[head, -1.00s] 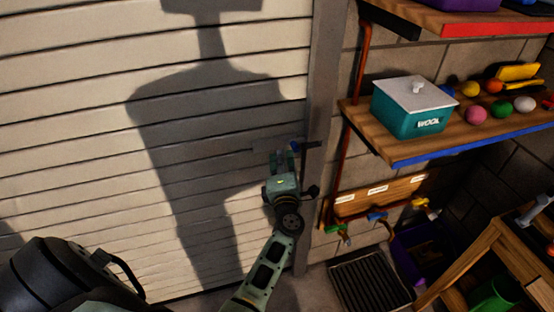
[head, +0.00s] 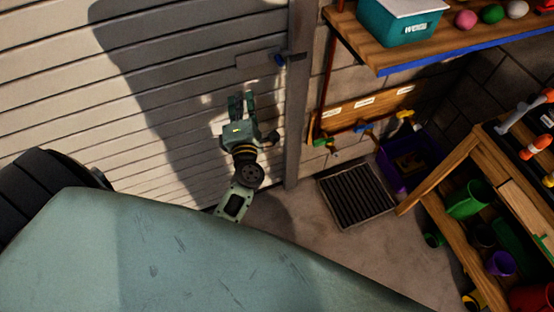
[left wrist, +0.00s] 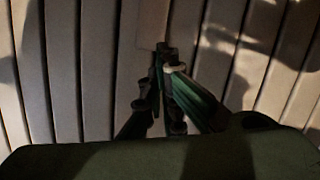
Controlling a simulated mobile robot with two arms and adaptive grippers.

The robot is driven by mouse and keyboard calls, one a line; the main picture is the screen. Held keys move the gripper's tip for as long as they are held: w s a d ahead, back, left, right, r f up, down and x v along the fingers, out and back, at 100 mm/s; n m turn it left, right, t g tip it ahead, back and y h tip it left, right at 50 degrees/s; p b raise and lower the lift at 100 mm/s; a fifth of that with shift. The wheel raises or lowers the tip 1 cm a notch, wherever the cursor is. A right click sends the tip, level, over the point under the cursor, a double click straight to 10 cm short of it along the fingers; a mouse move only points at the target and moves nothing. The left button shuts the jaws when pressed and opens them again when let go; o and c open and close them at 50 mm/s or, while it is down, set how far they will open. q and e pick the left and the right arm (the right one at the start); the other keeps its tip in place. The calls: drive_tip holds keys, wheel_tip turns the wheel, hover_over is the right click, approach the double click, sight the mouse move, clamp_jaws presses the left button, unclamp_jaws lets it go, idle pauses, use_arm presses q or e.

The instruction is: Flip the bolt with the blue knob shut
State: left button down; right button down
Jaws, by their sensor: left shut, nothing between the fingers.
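The bolt's blue knob (head: 279,59) shows in the head view at the right edge of the pale slatted shutter (head: 190,80). A flat grey plate (head: 256,59) lies left of the knob, and a dark piece (head: 296,57) reaches right from it onto the grey door post (head: 300,110). Whether the bolt is fully seated is too small to tell. My left gripper (head: 241,97) is below and left of the knob, apart from it, shut and empty. In the left wrist view its fingers (left wrist: 166,52) meet in front of the slats; no blue knob shows there. My right gripper is not in view.
A shelf with a teal box (head: 398,22) juts out at upper right. Below it are a wooden tap board (head: 365,112), a floor grate (head: 357,195) and a purple bin (head: 408,165). A wooden rack (head: 455,165) stands at right.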

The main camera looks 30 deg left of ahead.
use_arm(q)
drive_tip(key=s+d+f+m+g+h+b, duration=0.1)
drive_tip(key=s+d+f+m+h, duration=0.2)
drive_tip(key=f, duration=0.7)
drive_tip(key=s+d+f+m+g+h+b, duration=0.1)
drive_tip(key=s+d+f+m+h, duration=0.2)
drive_tip(key=d+f+m, duration=0.4)
drive_tip(key=s+d+f+m+h+b, duration=0.1)
drive_tip(key=d+f+m+h, duration=0.3)
drive_tip(key=f, duration=0.9)
drive_tip(key=shift+s+d+f+m+g, duration=0.4)
drive_tip(key=shift+s+d+m, duration=0.6)
drive_tip(key=shift+m, duration=0.5)
drive_tip(key=shift+w, duration=0.15)
drive_tip(key=s+d+f+m+g+h, duration=0.2)
drive_tip(key=s+f+m+g, duration=0.4)
drive_tip(key=s+f, duration=0.75)
drive_tip(key=s+a+f+m+g, duration=0.1)
drive_tip(key=s+f+m, duration=0.1)
drive_tip(key=s, duration=0.5)
drive_tip(key=s+a+f+m+g, duration=0.2)
drive_tip(key=s+f+m, duration=0.1)
drive_tip(key=s, duration=0.4)
drive_tip(key=s+a+f+m+g+y, duration=0.1)
drive_tip(key=s+a+f+m+g, duration=0.1)
drive_tip(key=s, duration=0.5)
drive_tip(key=shift+s+f+m, duration=0.3)
drive_tip(key=shift+s+f, duration=0.05)
drive_tip(key=shift+f, duration=0.35)
